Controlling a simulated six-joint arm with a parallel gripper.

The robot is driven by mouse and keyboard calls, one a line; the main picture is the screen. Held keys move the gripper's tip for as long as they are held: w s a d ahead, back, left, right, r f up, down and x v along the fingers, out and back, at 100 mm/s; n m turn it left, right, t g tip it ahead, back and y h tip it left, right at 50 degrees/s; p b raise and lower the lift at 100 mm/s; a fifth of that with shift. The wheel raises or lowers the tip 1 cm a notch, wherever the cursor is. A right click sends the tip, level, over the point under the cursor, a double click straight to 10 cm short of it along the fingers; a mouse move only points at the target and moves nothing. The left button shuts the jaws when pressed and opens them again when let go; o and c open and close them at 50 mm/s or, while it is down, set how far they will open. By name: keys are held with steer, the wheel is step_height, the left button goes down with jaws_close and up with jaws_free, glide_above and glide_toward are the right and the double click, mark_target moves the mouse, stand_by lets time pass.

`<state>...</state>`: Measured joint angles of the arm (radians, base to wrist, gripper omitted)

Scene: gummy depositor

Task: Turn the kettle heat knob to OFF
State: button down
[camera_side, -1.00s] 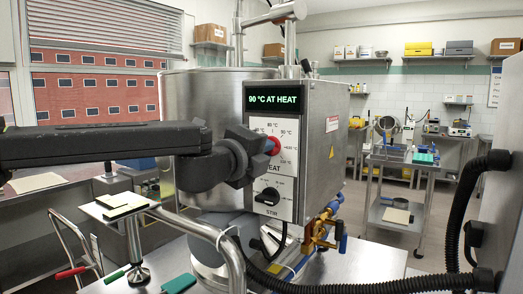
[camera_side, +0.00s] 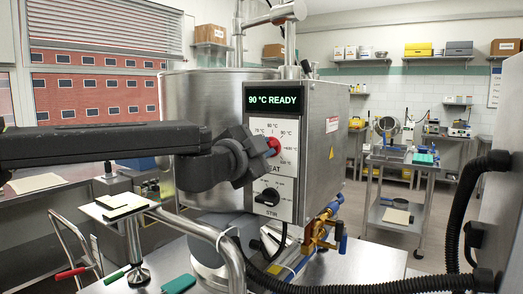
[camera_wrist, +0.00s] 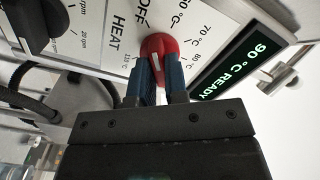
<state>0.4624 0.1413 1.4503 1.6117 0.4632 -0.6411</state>
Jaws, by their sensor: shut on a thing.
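The red heat knob (camera_side: 273,146) is on the white front panel of the steel control box. In the side view my gripper (camera_side: 262,149) reaches it from the left and hides part of the dial. In the wrist view the red knob (camera_wrist: 158,45) sits between the two blue fingers of my gripper (camera_wrist: 163,72), which are shut on it. A white mark shows on the knob. OFF, HEAT and several temperature labels are printed around it. The display (camera_side: 274,98) reads "90 °C READY".
The black STIR knob (camera_side: 267,196) is below the heat knob. The steel kettle (camera_side: 205,115) stands behind my gripper. A brass valve with blue handles (camera_side: 322,232) is at the box's lower right. A black hose (camera_side: 380,286) runs along the front.

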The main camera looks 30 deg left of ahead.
steer(key=shift+n, duration=1.1)
steer(key=c, duration=1.1)
jaws_free()
steer(key=shift+c, duration=0.2)
steer(key=shift+s, duration=0.1)
steer(key=s, duration=1.3)
steer(key=shift+s, duration=0.35)
